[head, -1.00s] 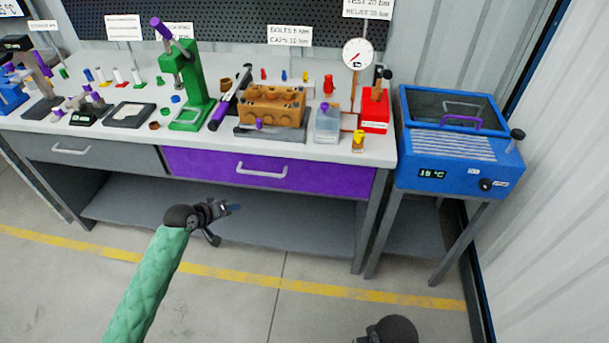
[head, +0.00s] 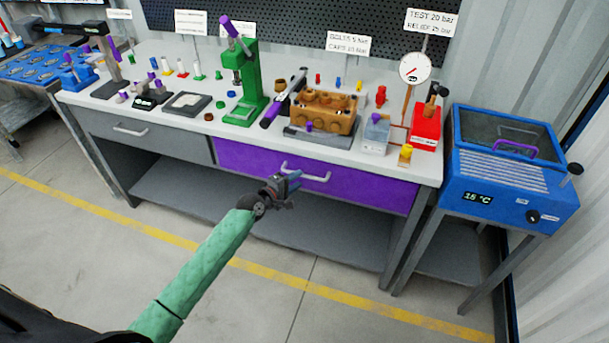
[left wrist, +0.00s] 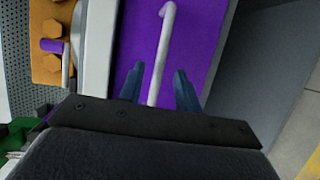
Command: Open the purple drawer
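The purple drawer (head: 367,184) is shut in the front of the workbench and has a pale bar handle (head: 318,178). My left gripper (head: 293,182) is in front of the drawer at the left end of the handle. In the left wrist view the gripper (left wrist: 158,88) is open, with its two blue fingers on either side of the handle (left wrist: 163,50) and a gap on both sides. The purple drawer front (left wrist: 191,50) lies behind the fingers. The lower end of the handle is hidden by the gripper body. My right gripper does not show.
A grey drawer (head: 150,136) is left of the purple one. The benchtop (head: 222,139) carries a green press (head: 247,85), an orange pump block (head: 322,112) and small parts. A blue bath (head: 508,175) stands at the right. The floor in front is clear.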

